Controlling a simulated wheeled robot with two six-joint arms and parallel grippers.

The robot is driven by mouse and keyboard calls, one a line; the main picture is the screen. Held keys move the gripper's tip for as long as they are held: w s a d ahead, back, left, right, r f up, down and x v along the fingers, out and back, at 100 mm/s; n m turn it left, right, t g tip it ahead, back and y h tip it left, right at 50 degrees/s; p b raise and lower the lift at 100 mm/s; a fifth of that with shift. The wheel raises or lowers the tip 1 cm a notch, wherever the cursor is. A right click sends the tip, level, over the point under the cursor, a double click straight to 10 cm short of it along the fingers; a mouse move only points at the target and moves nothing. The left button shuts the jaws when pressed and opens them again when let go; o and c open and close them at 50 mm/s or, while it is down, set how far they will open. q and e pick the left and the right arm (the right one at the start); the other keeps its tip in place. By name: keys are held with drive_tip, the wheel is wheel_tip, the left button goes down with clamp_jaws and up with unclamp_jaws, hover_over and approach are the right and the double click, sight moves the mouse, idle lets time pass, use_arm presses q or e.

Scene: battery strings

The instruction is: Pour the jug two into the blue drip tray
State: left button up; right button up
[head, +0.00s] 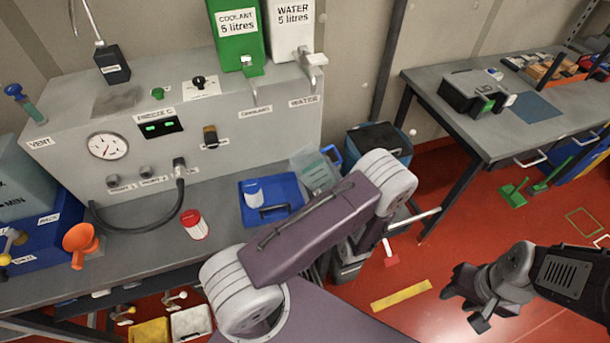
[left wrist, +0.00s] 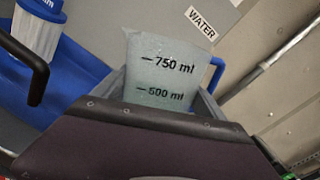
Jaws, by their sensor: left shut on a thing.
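A translucent jug (head: 314,172) with a blue handle is at the right end of the blue drip tray (head: 246,213) in the head view. The left wrist view shows this jug (left wrist: 160,68) close up, with 750 ml and 500 ml marks. My left gripper (left wrist: 165,103) is shut on it; in the head view my arm hides the fingers. The tray (left wrist: 70,90) is left of the jug in the wrist view. My right gripper (head: 470,298) is open and empty, far right over the floor.
A white cup-like part with a blue top (head: 253,192) stands in the tray, near a black handle (head: 274,210). A red-lidded container (head: 194,224) and an orange funnel (head: 80,240) are further left on the bench. A grey machine (head: 240,130) stands behind.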

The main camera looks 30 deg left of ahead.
sight(321, 172)
idle(0.5)
use_arm(q)
drive_tip(key=shift+d+r+n, duration=0.1)
drive_tip(key=shift+r+n, duration=0.45)
drive_tip(key=shift+n, duration=0.15)
drive_tip(key=shift+w+r, duration=0.1)
idle(0.6)
drive_tip(key=shift+r+n, duration=0.25)
drive_tip(key=shift+n, duration=0.25)
drive_tip(key=shift+r+n, duration=0.2)
drive_tip(key=shift+n, duration=0.1)
idle(0.5)
drive_tip(key=shift+r+n, duration=0.55)
drive_tip(key=shift+n, duration=0.15)
drive_tip(key=shift+r, duration=0.1)
idle(0.7)
